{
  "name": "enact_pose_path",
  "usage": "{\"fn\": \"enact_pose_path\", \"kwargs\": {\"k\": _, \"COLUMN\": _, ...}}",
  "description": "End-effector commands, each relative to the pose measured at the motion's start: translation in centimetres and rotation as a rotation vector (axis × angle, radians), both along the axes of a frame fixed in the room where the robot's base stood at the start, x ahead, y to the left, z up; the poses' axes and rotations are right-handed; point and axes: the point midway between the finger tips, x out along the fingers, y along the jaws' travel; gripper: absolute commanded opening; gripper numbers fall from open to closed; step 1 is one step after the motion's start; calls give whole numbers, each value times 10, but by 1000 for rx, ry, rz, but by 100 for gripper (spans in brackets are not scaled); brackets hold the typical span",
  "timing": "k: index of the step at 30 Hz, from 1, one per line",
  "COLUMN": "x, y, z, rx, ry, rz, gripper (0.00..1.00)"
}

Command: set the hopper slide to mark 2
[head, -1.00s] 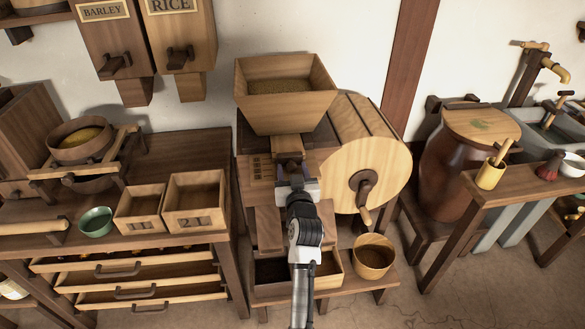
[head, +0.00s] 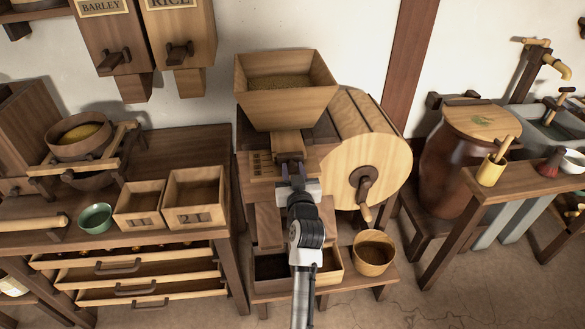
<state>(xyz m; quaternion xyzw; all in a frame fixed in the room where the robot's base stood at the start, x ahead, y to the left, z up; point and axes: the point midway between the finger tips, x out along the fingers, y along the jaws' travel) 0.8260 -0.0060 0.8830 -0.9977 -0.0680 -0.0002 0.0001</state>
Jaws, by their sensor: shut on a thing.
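The wooden hopper (head: 285,103), holding grain, sits on top of the mill with a round drum (head: 372,163) and a crank. Below the hopper, the wooden slide (head: 288,144) sticks out toward me. A marked scale (head: 262,164) lies on the board just left of the slide; its marks are too small to read. My gripper (head: 291,170) is at the slide's front end, shut on its dark handle. The fingers partly cover the handle, and my arm hides part of the mill's front below.
A wooden cup (head: 373,255) and a box (head: 272,268) stand on the low bench below the mill. The left table holds two wooden boxes (head: 196,214) and a green bowl (head: 95,217). A large jar (head: 450,160) stands to the right.

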Motion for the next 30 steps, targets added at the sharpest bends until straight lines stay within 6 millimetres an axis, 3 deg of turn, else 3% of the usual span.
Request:
{"fn": "enact_pose_path", "kwargs": {"k": 6, "x": -30, "y": -4, "z": -2, "rx": 1, "ry": 2, "rz": -1, "gripper": 0}}
{"fn": "enact_pose_path", "kwargs": {"k": 15, "x": -32, "y": -4, "z": -1, "rx": 0, "ry": 2, "rz": 0, "gripper": 0}}
{"fn": "enact_pose_path", "kwargs": {"k": 16, "x": -32, "y": -4, "z": -1, "rx": 0, "ry": 2, "rz": 0, "gripper": 30}}
{"fn": "enact_pose_path", "kwargs": {"k": 20, "x": -32, "y": -4, "z": -1, "rx": 0, "ry": 2, "rz": 0, "gripper": 47}}
{"fn": "enact_pose_path", "kwargs": {"k": 30, "x": -32, "y": -4, "z": -1, "rx": 0, "ry": 1, "rz": 0, "gripper": 50}}
